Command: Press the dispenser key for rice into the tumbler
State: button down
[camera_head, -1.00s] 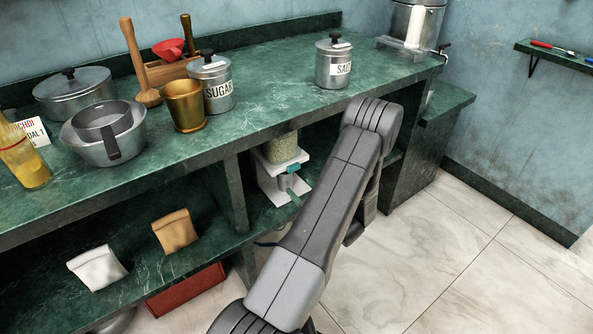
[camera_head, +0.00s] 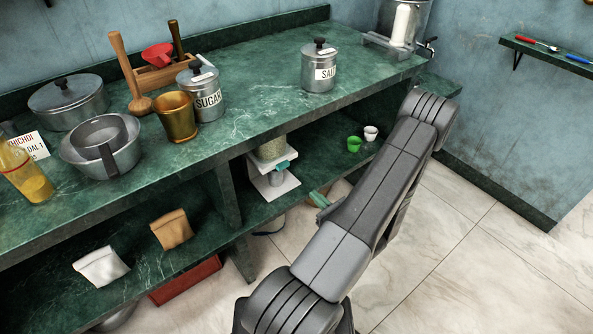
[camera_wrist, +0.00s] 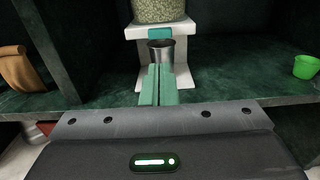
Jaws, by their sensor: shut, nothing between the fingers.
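The rice dispenser (camera_head: 272,150) stands on the lower shelf, a white stand with a clear hopper of pale greenish grains. Its teal key (camera_head: 284,165) is on the front below the hopper; it also shows in the wrist view (camera_wrist: 160,34). A metal tumbler (camera_wrist: 161,52) stands under the key, its lower part hidden behind my fingers. I cannot tell what is in it. My gripper (camera_wrist: 159,72) has green fingers, shut and empty, pointing toward the tumbler from in front. In the head view my gripper (camera_head: 319,199) is apart from the dispenser, outside the shelf edge.
Green (camera_head: 354,145) and white (camera_head: 371,133) cups stand right of the dispenser on the shelf. A shelf divider (camera_head: 228,195) is on its left, with brown (camera_head: 172,229) and white (camera_head: 102,266) pouches beyond. The counter (camera_head: 255,100) overhangs above. Open floor lies in front.

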aim_at(285, 166)
jog(key=b+x, duration=0.1)
jog(key=x, duration=1.3)
jog(key=shift+w, duration=0.1)
jog(key=shift+w+a+f+b, duration=0.15)
jog(key=shift+w+a+b, duration=0.35)
jog(key=shift+b, duration=0.1)
jog(key=shift+w, duration=0.15)
jog(key=shift+r, duration=0.2)
jog(key=shift+d, duration=0.1)
